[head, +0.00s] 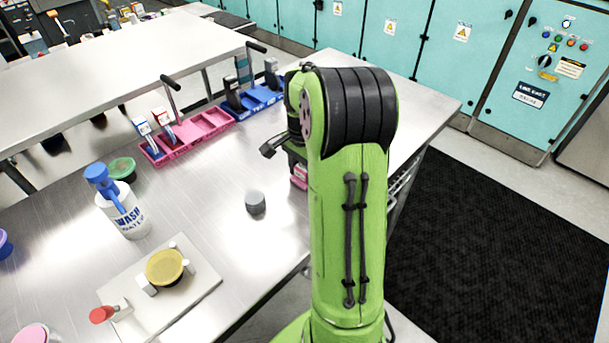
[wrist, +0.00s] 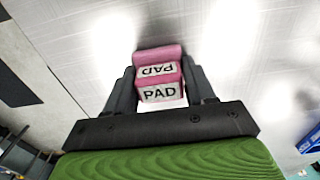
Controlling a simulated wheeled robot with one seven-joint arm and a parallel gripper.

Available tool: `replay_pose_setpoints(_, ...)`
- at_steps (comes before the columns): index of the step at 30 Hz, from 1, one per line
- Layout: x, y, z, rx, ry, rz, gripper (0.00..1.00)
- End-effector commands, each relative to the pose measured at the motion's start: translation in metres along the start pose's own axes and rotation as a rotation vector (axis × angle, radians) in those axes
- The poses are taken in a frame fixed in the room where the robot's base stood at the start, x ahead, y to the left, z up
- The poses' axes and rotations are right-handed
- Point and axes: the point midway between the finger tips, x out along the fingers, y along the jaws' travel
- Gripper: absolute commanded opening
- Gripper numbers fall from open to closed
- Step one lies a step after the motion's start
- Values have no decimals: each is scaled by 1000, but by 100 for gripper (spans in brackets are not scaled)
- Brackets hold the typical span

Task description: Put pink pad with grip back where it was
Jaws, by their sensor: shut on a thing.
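The pink pad with a grip (wrist: 160,72) is between the fingers of my gripper (wrist: 159,84) in the wrist view, with white "PAD" labels facing the camera. My gripper is shut on it. In the head view a small pink part of the pad (head: 299,175) shows at the left edge of my green arm, which hides most of the gripper. It is near the table's right side; whether it touches the tabletop I cannot tell. A pink tray (head: 208,121) stands further back left, with modules at its left end and bare compartments at its right.
A blue tray (head: 268,95) with dark-handled modules adjoins the pink tray. A grey cylinder (head: 255,202) stands on the table left of my arm. A wash bottle (head: 125,212), a green-lidded tub (head: 122,169) and a plate with a yellow disc (head: 165,267) are further left.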

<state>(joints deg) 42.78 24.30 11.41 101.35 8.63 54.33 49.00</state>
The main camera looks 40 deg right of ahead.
Motion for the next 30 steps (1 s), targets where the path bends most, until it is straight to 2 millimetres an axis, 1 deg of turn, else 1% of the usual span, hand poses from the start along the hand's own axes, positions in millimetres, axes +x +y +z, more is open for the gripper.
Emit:
replay_pose_setpoints(1, 2, 0, 0, 0, 1, -1, 21)
replay_pose_setpoints(7, 1, 0, 0, 0, 1, -2, 21)
replay_pose_setpoints(11, 6, 0, 0, 0, 1, -1, 21)
replay_pose_setpoints(12, 5, 0, 0, 0, 1, -1, 60)
replay_pose_setpoints(16, 4, 0, 0, 0, 1, -1, 80)
replay_pose_setpoints(23, 4, 0, 0, 0, 1, -1, 80)
replay_pose_setpoints(25, 1, 0, 0, 0, 1, -1, 80)
replay_pose_setpoints(28, -15, -1, 0, -1, 3, -4, 80)
replay_pose_setpoints(29, -22, -1, 0, -1, 3, -4, 80)
replay_pose_setpoints(30, -33, -1, 0, -1, 4, -5, 80)
